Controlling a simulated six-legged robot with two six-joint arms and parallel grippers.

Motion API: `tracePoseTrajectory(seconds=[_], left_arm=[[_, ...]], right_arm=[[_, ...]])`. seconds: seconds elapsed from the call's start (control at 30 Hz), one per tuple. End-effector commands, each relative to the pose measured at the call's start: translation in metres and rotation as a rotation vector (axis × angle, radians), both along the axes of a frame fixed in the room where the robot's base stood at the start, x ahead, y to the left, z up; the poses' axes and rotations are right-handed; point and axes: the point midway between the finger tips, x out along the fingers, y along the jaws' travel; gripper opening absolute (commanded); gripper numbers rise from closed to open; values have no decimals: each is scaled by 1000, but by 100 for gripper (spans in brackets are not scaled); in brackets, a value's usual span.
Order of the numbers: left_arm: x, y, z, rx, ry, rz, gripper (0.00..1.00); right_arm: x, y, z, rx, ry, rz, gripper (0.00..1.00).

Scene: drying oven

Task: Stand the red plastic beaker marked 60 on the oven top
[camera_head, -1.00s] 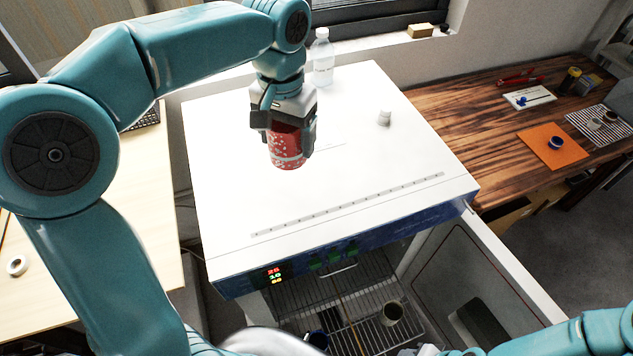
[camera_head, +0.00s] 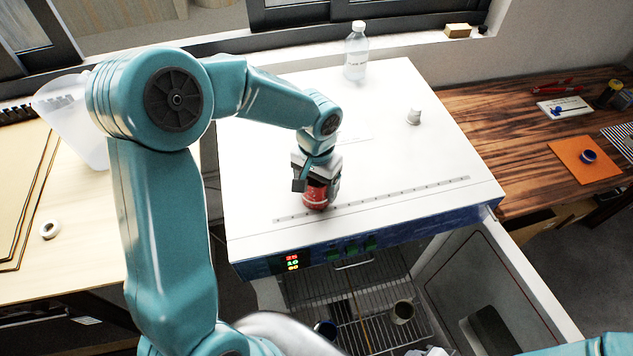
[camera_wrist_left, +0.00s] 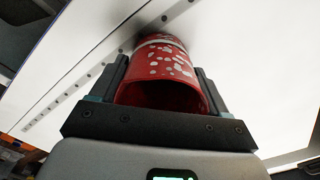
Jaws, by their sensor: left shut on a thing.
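The red beaker (camera_head: 317,196) with pale spots is between the fingers of my left gripper (camera_head: 316,183), which is shut on it. It is over the white oven top (camera_head: 400,155), close to the strip of marks near the front edge. In the left wrist view the beaker (camera_wrist_left: 165,75) shows its open mouth towards the camera, with a finger on each side. Whether its base touches the oven top I cannot tell. No number 60 can be read on it. My right gripper is not seen; only a bit of teal arm shows at the lower right.
A clear bottle (camera_head: 356,52) stands at the back of the oven top and a small white piece (camera_head: 413,116) at the right. The oven door (camera_head: 500,290) is open, with cups on the wire rack (camera_head: 365,310). The oven top's right side is mostly clear.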

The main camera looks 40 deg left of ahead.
Motion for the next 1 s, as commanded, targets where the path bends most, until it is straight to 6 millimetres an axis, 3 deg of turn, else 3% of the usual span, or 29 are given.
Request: tracePoseTrajectory(seconds=[0.27,0.3,0.37,0.4,0.73,1.0], left_arm=[[0,0,-4,0,0,-1,46],[0,0,-4,0,0,-1,79],[0,0,-3,0,0,-1,98],[0,0,-3,0,0,-1,100],[1,0,6,1,-2,0,100],[1,0,66,0,-8,0,100]], right_arm=[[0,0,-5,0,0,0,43],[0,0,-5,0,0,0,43],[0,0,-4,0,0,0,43],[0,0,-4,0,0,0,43],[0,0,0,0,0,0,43],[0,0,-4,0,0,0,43]])
